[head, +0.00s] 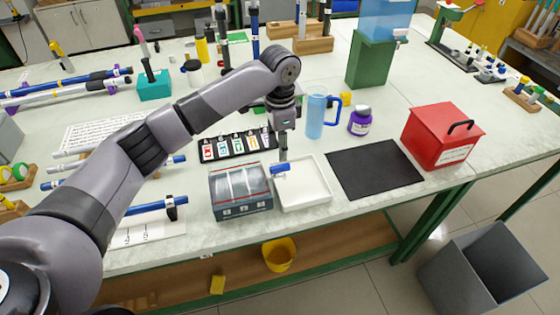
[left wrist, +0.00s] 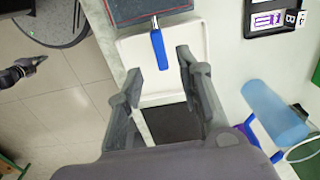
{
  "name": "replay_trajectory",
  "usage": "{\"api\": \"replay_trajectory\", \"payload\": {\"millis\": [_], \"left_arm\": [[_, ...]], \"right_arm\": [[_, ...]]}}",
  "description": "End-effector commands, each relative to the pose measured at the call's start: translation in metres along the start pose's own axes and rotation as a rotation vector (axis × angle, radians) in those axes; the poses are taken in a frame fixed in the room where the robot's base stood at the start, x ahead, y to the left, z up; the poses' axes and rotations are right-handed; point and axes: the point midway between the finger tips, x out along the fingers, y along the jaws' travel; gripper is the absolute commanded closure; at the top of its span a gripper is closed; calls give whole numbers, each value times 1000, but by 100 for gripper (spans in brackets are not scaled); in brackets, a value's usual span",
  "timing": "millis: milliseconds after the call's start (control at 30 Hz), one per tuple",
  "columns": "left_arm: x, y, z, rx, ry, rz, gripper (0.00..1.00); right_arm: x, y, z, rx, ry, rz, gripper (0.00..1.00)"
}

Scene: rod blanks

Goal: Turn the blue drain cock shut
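The blue drain cock (head: 281,169) shows as a short blue lever over the white tray (head: 316,187), beside the grey case with clear lids (head: 240,186). In the left wrist view, the blue lever (left wrist: 160,50) points away from the case (left wrist: 145,8), with a metal stem at its case end. My left gripper (head: 283,152) points down just above the lever. In the left wrist view its fingers (left wrist: 157,72) are spread, with the lever in the gap between them and no clear contact. My right gripper (left wrist: 34,66) seems to show small at the left of the wrist view.
A black mat (head: 374,169) and red box (head: 440,136) lie to the right. A blue jug (head: 317,116) and purple bottle (head: 360,121) stand behind the tray. A rack of colored cards (head: 236,145) is behind the case. The table's front edge is close to the tray.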

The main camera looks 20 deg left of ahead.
Motion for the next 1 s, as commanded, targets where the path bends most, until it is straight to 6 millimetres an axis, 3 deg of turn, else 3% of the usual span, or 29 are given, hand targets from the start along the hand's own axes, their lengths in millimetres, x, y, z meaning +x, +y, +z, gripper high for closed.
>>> {"api": "replay_trajectory", "payload": {"millis": [200,400,767,1000], "left_arm": [[42,1,1,1,-3,1,67],[63,1,0,1,-1,1,67],[68,0,0,2,1,0,67],[68,0,0,1,0,0,83]], "right_arm": [[-7,0,0,0,0,0,100],[-8,1,-1,1,0,1,100],[-8,2,0,1,0,2,100],[-8,2,0,1,-1,3,100]]}}
